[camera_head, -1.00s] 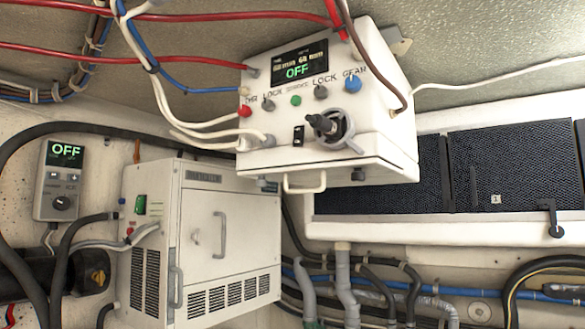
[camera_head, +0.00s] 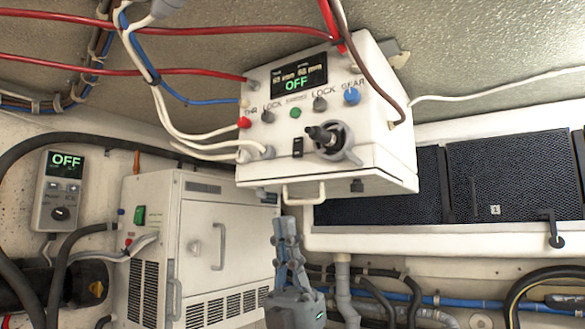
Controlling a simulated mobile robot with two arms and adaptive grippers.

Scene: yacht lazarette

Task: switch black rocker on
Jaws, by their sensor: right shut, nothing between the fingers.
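A small black rocker (camera_head: 297,147) is on the front of the white control box (camera_head: 256,181) under the ceiling, left of a black lever knob. The tilt of the rocker is too small to tell. The box's display (camera_head: 299,80) reads OFF in green. My right gripper (camera_head: 284,224) points upward below the box, left of centre. It is shut and empty, below the box's bottom handle and apart from the rocker. My left gripper is not in view.
The black lever (camera_head: 326,136) in a grey collar sticks out beside the rocker. Cables run into the box's left side. A white cabinet (camera_head: 195,215) stands at lower left, with a wall controller (camera_head: 60,190) showing OFF beyond it. Pipes (camera_head: 345,290) run at lower right.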

